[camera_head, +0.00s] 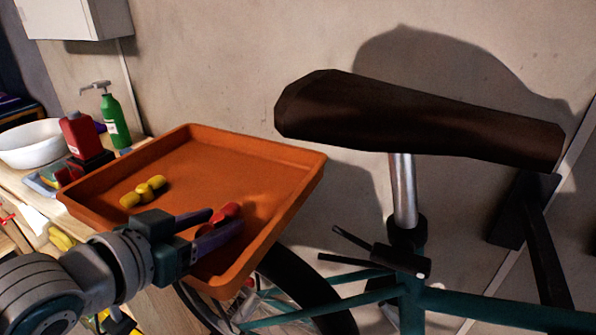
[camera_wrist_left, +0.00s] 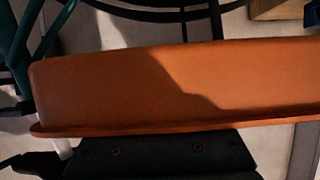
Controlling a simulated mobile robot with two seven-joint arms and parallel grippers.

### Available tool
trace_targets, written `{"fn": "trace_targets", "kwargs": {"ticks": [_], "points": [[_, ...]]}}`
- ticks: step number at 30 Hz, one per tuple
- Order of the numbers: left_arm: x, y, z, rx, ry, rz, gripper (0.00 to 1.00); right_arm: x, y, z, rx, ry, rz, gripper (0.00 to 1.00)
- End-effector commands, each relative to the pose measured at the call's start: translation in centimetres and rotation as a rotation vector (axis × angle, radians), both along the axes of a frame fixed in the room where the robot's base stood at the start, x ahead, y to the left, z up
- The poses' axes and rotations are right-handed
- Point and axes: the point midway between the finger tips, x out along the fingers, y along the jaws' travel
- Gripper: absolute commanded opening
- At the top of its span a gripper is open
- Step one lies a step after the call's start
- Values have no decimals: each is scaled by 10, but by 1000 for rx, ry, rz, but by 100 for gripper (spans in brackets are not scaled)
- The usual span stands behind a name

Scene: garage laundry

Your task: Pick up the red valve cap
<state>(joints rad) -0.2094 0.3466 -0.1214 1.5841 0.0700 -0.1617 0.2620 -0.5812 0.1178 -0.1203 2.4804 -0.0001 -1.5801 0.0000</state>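In the head view, the red valve cap (camera_head: 231,210) lies in the right part of an orange tray (camera_head: 262,150). It looks lobed and is partly covered by my left gripper. My left gripper (camera_head: 227,219) reaches in over the tray's near edge, its two dark fingers apart, with red showing between and just beyond their tips. Whether the fingers press on the cap cannot be told. The left wrist view shows the tray's orange surface (camera_wrist_left: 130,90), with no fingers or cap visible. My right gripper is in neither view.
Yellow lobed pieces (camera_head: 143,191) lie at the tray's left. A green pump bottle (camera_head: 115,118), red bottle (camera_head: 80,134) and white bowl (camera_head: 32,143) stand left of the tray. A bicycle with a brown saddle (camera_head: 400,120) stands to the right. A wall is behind.

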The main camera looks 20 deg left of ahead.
Motion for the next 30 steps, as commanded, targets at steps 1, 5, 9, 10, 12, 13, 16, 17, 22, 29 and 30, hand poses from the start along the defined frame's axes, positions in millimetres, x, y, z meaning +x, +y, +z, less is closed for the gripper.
{"fn": "trace_targets", "kwargs": {"ticks": [1,5,9,10,12,13,16,17,22,29,30], "points": [[0,0,0,0,0,0,49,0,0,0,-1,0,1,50],[0,0,0,0,0,0,35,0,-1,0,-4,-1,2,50],[0,0,0,0,0,0,19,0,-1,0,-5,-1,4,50],[0,0,0,0,0,0,16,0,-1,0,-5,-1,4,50],[0,0,0,0,0,0,8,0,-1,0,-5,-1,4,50],[0,0,0,0,0,0,4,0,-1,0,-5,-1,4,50],[0,0,0,0,0,0,0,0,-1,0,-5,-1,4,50],[0,0,0,0,0,0,0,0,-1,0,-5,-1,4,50],[0,0,0,0,0,0,0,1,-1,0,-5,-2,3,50],[0,0,3,0,-1,0,0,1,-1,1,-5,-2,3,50],[0,0,6,0,-2,0,0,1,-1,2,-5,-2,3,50]]}}
